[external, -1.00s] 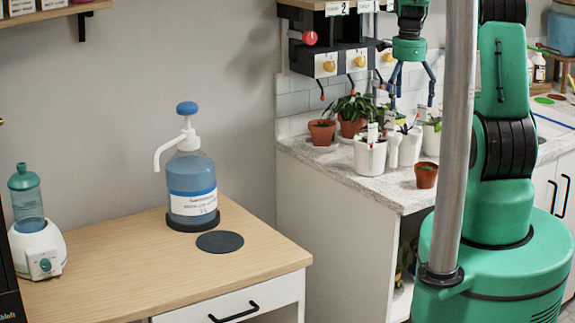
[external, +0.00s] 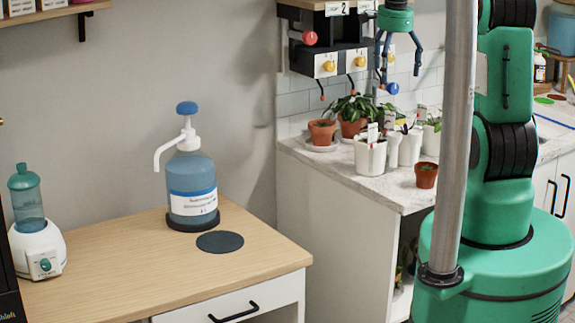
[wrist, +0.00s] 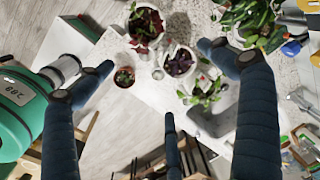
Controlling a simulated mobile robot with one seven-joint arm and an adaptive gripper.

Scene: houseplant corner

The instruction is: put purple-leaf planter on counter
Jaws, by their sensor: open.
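My gripper (external: 397,65) is open and empty, above the plants on the speckled counter (external: 400,196). In the wrist view my gripper (wrist: 165,82) has its fingers spread over several pots. A white planter with dark purple leaves (wrist: 180,62) stands upright between the fingers, well below them. A second white planter (wrist: 147,24) with dark reddish and green leaves stands beyond it.
Small terracotta pot (external: 426,175) stands near the counter's front edge. Terracotta plants (external: 322,132) stand at the back left. A black valve box (external: 330,62) hangs on the wall near my fingers. A wooden table (external: 130,260) holds a pump bottle (external: 192,187).

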